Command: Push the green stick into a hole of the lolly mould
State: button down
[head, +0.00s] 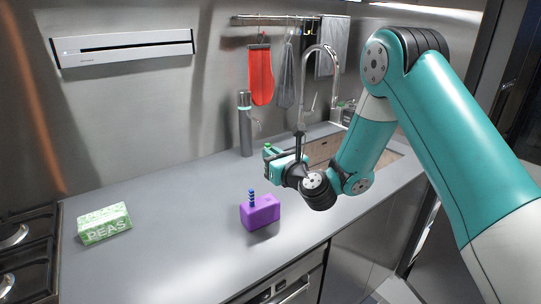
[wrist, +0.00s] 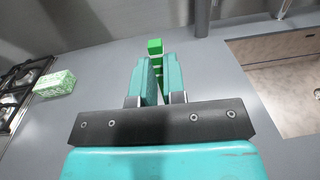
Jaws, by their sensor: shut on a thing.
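The lolly mould (head: 262,214) is a purple block on the grey counter in the head view. A blue striped stick (head: 252,197) stands upright in its top; I cannot make out the empty holes. My gripper (head: 271,158) is above the counter, higher than the mould and a little to its right and behind. It is shut on the green stick (wrist: 155,46), whose green end shows beyond the fingers (wrist: 158,66) in the wrist view, with paler bands between them. In the head view only a small bit of green shows at the fingers. The mould is not in the wrist view.
A green-and-white peas box (head: 104,224) lies on the counter at the left, near the hob (head: 28,250). A grey bottle-like cylinder (head: 246,130) stands at the back. The sink (head: 322,150) and tap are behind my arm. The counter between box and mould is clear.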

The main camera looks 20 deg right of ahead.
jog(key=b, duration=0.7)
send_over(272, 203)
jog(key=shift+a+f, duration=0.1)
jog(key=shift+f, duration=3.3)
jog(key=shift+f+b, duration=2.6)
jog(key=shift+f, duration=0.35)
jog(key=c, duration=1.1)
grip_release()
jog(key=shift+s, duration=0.1)
